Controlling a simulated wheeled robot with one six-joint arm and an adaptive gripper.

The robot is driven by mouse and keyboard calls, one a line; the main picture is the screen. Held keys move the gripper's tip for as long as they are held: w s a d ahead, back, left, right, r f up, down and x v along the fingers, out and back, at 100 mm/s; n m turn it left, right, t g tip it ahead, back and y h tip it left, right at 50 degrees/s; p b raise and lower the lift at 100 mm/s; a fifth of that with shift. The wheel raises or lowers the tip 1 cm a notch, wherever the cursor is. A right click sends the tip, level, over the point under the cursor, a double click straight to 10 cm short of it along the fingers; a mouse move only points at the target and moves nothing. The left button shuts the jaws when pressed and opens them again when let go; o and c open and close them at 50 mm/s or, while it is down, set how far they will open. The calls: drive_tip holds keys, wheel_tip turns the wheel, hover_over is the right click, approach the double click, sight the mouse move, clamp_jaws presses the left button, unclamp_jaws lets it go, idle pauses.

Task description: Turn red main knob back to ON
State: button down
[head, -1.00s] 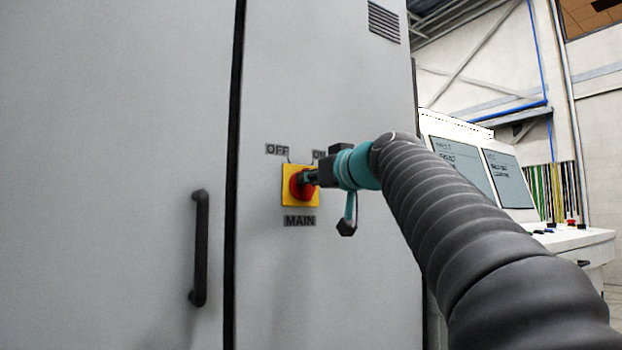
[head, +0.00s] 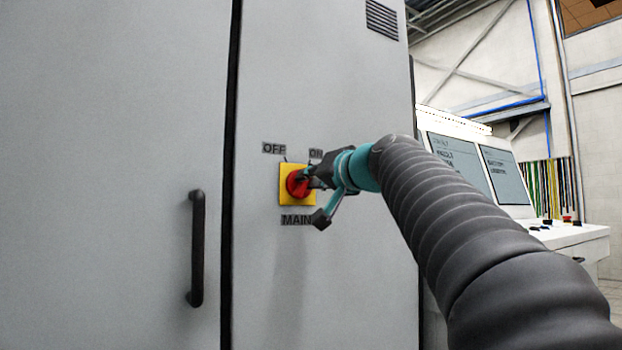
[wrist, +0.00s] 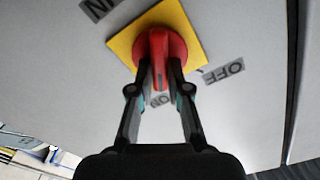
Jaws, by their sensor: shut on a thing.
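The red main knob (head: 296,183) sits on a yellow square plate (head: 284,198) on the grey cabinet door. The OFF label (head: 274,148) is above it to the left, the ON label (head: 316,154) above to the right, and the MAIN label (head: 296,220) below. My gripper (head: 308,178) reaches in from the right, shut on the knob. In the wrist view the red knob (wrist: 158,48) has its grip between my two fingertips (wrist: 160,72), and the grip ridge points toward the ON label (wrist: 160,100). The fingers partly hide that label. The OFF label (wrist: 224,73) lies to the right.
A black door handle (head: 197,248) stands on the left cabinet door. A vent (head: 382,20) is high on the right door. A console with screens (head: 457,165) stands behind my arm at the right. The door face around the plate is clear.

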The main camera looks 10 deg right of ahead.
idle(0.3)
drive_tip(key=c, duration=1.1)
unclamp_jaws()
drive_tip(key=shift+s, duration=0.1)
drive_tip(key=v, duration=1.1)
drive_tip(key=shift+s+d, duration=0.15)
drive_tip(key=shift+s, duration=0.2)
